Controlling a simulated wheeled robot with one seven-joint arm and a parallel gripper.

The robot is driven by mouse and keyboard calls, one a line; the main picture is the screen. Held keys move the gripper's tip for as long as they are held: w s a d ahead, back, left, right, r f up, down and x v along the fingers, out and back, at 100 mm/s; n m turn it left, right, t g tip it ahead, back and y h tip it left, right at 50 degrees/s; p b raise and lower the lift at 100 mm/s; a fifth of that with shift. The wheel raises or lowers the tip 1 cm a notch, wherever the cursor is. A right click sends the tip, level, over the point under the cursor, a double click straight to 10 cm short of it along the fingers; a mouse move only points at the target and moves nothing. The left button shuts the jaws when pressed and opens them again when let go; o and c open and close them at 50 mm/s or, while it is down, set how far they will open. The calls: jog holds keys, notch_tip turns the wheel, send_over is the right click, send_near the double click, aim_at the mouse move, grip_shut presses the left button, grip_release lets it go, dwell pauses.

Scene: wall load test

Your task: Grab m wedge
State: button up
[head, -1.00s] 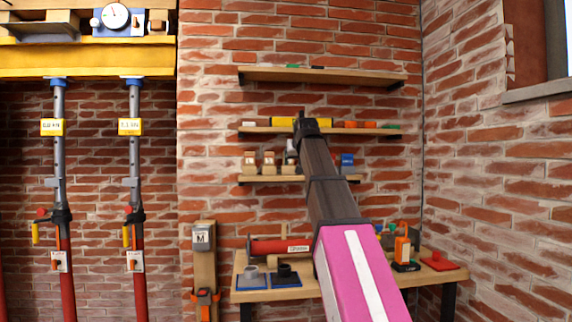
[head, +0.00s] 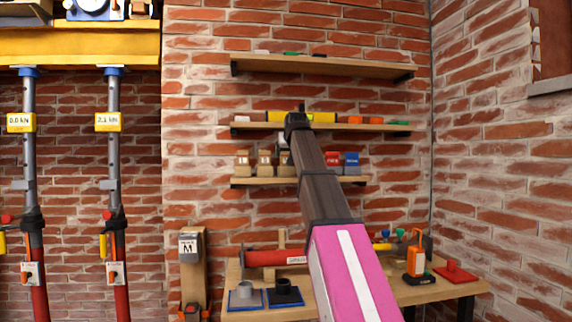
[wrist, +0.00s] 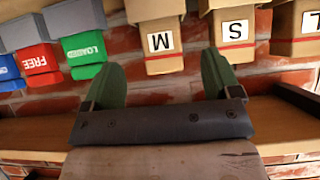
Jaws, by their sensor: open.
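The M wedge (wrist: 160,45) is a tan wooden block with a white "M" label and a red band, seen upside down in the wrist view. In the head view it appears to be the wooden block (head: 284,163) just left of my arm on the lowest shelf. My gripper (wrist: 160,80) is open, its two green fingers apart and nothing between them. The M wedge lies just beyond the fingertips, roughly centred between them. In the head view the arm's end (head: 300,115) overlaps the shelves, and the fingers cannot be made out.
Wedges S (wrist: 235,28) and L (wrist: 297,28) sit beside M. Green LOADED (wrist: 84,52), red FREE (wrist: 38,65) and blue (wrist: 8,70) blocks are on the other side. A workbench (head: 420,293) with tools stands below.

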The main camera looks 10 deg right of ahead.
aim_at(286, 153)
jog(key=w, duration=0.7)
jog(key=shift+w+f, duration=0.3)
jog(key=shift+f, duration=0.05)
jog(key=c, duration=1)
